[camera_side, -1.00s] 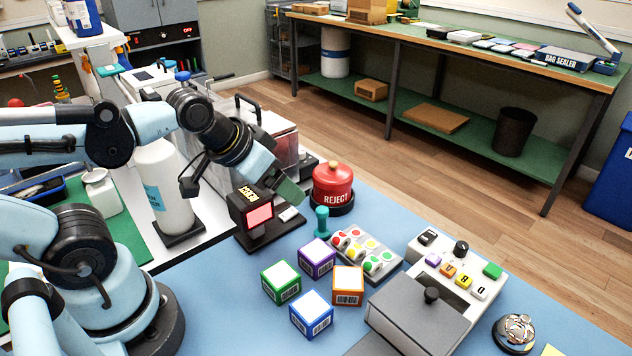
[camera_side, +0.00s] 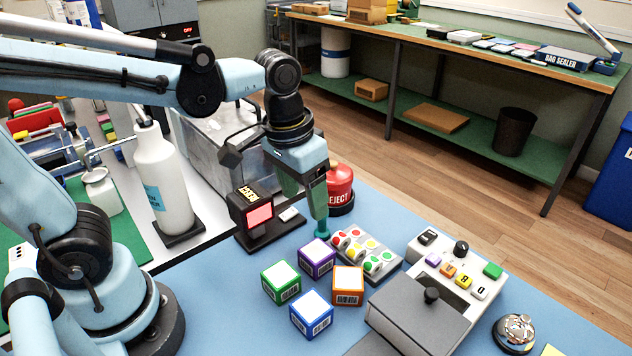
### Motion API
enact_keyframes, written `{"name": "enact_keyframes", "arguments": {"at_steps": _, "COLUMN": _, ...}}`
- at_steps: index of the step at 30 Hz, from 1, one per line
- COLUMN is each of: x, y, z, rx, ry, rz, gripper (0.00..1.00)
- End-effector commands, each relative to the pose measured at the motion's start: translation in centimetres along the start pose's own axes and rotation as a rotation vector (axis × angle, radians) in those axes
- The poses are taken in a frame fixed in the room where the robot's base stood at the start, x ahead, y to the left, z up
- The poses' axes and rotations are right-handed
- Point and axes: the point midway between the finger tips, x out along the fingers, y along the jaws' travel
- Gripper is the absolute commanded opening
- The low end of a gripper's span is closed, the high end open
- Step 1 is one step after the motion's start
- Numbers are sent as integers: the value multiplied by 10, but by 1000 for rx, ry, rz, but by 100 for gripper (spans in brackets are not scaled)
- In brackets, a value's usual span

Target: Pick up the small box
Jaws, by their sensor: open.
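Several small boxes with white tops and barcode labels stand grouped on the blue mat (camera_side: 225,290): a green box (camera_side: 281,282), a purple box (camera_side: 316,258), an orange box (camera_side: 348,286) and a blue box (camera_side: 311,314). The frames do not show which one the task means. My gripper (camera_side: 304,196) points down, open and empty.
A grey lidded machine with buttons (camera_side: 420,311) stands to the right. The mat left of the boxes is clear.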

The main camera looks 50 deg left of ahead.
Motion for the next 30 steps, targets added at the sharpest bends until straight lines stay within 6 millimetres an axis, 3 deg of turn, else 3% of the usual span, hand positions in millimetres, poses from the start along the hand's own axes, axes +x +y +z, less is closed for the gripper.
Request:
{"name": "enact_keyframes", "arguments": {"at_steps": 4, "x": 2, "y": 15, "z": -3, "rx": 2, "ry": -106, "rz": -18, "gripper": 66}}
{"name": "enact_keyframes", "arguments": {"at_steps": 11, "x": 10, "y": 20, "z": -2, "rx": -1, "ry": -155, "rz": -30, "gripper": 66}}
{"name": "enact_keyframes", "arguments": {"at_steps": 24, "x": 62, "y": 18, "z": 5, "rx": -1, "ry": -152, "rz": -29, "gripper": 66}}
{"name": "enact_keyframes", "arguments": {"at_steps": 30, "x": 72, "y": 18, "z": 7, "rx": -1, "ry": -152, "rz": -29, "gripper": 66}}
